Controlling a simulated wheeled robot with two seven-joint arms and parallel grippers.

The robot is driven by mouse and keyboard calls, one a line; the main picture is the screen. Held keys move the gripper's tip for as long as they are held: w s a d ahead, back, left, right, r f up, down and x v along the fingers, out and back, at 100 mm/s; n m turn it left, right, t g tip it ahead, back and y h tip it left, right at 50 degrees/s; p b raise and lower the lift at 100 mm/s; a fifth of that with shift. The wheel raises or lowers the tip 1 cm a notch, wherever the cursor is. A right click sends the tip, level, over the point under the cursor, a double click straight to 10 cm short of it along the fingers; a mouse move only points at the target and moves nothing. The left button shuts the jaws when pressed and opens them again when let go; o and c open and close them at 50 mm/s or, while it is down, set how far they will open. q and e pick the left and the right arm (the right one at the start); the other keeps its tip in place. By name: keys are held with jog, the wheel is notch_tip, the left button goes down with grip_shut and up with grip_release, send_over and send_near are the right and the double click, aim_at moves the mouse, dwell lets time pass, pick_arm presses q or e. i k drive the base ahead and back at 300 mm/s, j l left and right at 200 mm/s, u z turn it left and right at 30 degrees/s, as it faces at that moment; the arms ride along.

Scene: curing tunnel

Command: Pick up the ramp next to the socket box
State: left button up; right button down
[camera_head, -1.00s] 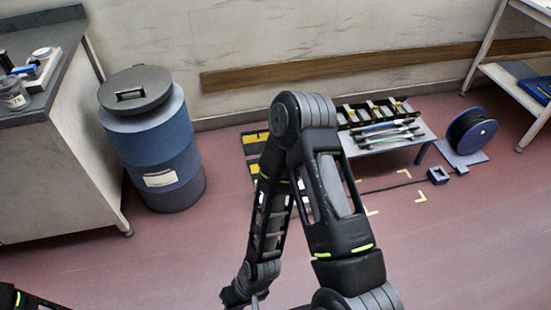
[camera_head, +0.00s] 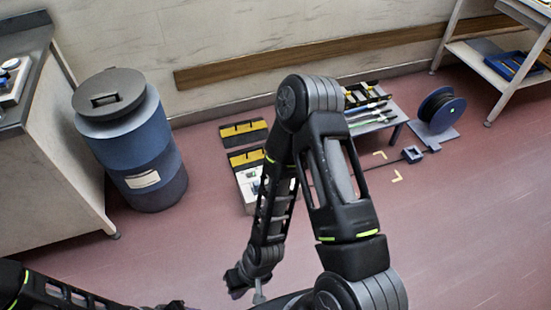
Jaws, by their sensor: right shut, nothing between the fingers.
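Two black ramps with yellow stripes lie on the floor left of my right arm. The farther ramp (camera_head: 243,131) is in full view, and the nearer ramp (camera_head: 248,156) is partly covered by my arm. A small blue-grey box (camera_head: 413,154) sits on the floor at right with a cable. My right gripper (camera_head: 256,292) is low in the picture, shut and empty, well apart from the ramps. My left arm shows at bottom left; its gripper is out of view.
A blue drum (camera_head: 143,150) stands at left beside a grey cabinet (camera_head: 62,165). A low table (camera_head: 385,122) with rods stands behind my right arm. A cable reel (camera_head: 440,108) and a white shelf (camera_head: 487,68) are at right. Floor in front is clear.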

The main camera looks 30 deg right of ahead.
aim_at(250, 157)
jog(key=i+z, duration=0.1)
jog(key=z, duration=0.3)
jog(key=i+j+z, duration=0.1)
jog(key=z, duration=0.35)
jog(key=i+z, duration=0.1)
jog(key=z, duration=0.3)
jog(key=j+z, duration=0.15)
jog(key=z, duration=0.3)
jog(key=i+j+z, duration=0.1)
jog(key=z, duration=0.3)
jog(key=i+j+z, duration=0.1)
jog(key=j+z, duration=0.3)
jog(key=j, duration=0.55)
jog(key=j+z, duration=0.35)
jog(key=j, duration=1.1)
jog(key=i+l, duration=0.2)
jog(key=i, duration=0.25)
